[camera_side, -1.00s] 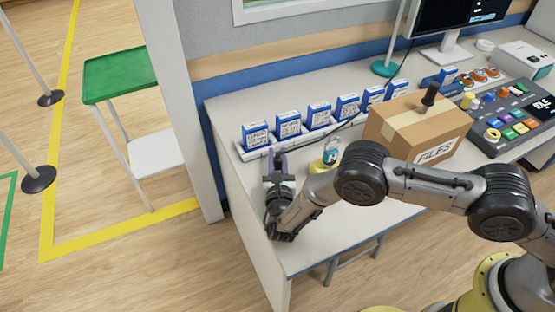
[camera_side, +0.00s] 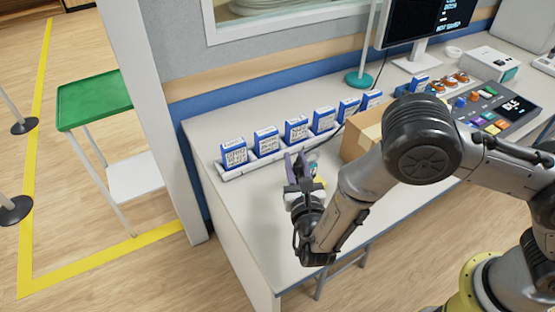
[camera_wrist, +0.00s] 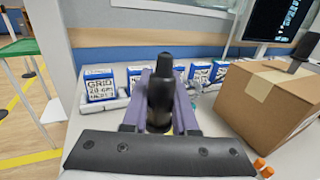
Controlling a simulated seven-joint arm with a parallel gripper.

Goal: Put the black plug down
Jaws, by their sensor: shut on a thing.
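My gripper (camera_side: 293,160) is above the near left part of the desk, in front of the row of blue cards. Its purple fingers are shut on the black plug (camera_wrist: 160,92), which stands upright between them in the wrist view. In the side view the plug is hard to make out against the fingers. I cannot tell whether the plug touches anything below.
The white rack of blue cards (camera_side: 240,170) stands behind the gripper. A cardboard box (camera_wrist: 268,100) with a dark object (camera_wrist: 303,48) on it is at right. The desk's front left (camera_side: 250,235) is clear.

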